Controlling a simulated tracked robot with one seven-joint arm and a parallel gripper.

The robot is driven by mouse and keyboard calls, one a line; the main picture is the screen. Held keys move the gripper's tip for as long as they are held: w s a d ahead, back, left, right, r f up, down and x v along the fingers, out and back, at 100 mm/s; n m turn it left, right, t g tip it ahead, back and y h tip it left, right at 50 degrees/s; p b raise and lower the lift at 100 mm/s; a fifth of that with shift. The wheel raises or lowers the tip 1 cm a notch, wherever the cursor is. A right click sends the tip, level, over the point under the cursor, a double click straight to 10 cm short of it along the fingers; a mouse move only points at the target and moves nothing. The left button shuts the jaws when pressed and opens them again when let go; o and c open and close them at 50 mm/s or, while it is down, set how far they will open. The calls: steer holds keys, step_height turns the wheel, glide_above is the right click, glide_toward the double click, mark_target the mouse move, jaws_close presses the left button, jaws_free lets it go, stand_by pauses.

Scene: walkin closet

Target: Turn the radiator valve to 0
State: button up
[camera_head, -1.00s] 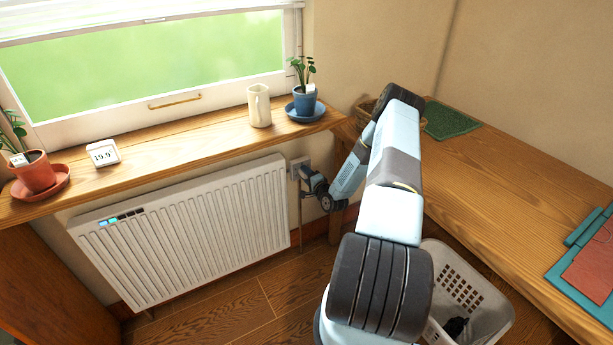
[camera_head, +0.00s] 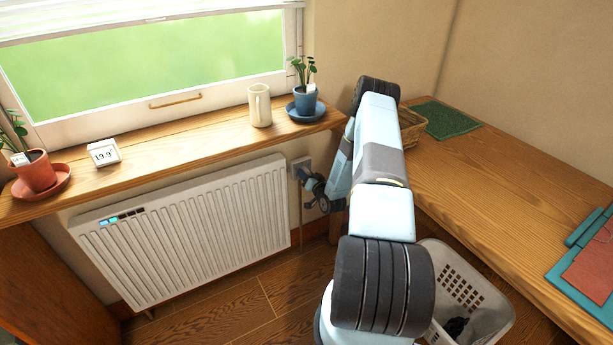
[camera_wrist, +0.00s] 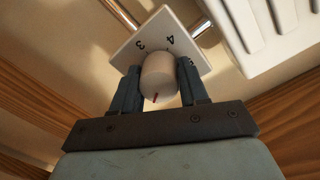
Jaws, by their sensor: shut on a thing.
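The radiator valve knob (camera_wrist: 158,72) is a pale rounded cylinder with a red mark near its lower edge in the wrist view. Behind it is a white square plate (camera_wrist: 127,55) with a 3 and a 4 readable and another figure partly covered at the right. My gripper (camera_wrist: 161,78) is shut on the knob, one dark finger on each side. In the head view, my gripper (camera_head: 308,180) is small and dark at the right end of the white radiator (camera_head: 190,235); the knob cannot be made out there.
The wooden sill (camera_head: 190,145) above holds a white display (camera_head: 104,153) reading 19.9, a cream jug (camera_head: 260,105) and two potted plants. A wooden bench (camera_head: 500,195) with a wicker basket (camera_head: 412,127) is at the right. A white laundry basket (camera_head: 470,300) stands on the floor near my arm.

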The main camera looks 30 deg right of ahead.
steer(key=n, duration=0.5)
steer(key=shift+s+a+f, duration=0.1)
steer(key=shift+f, duration=0.15)
steer(key=n, duration=0.6)
steer(key=shift+h, duration=0.4)
steer(key=o, duration=1.1)
steer(key=shift+r, duration=0.1)
steer(key=shift+c, duration=0.2)
steer(key=s, duration=1.3)
steer(key=shift+s, duration=0.3)
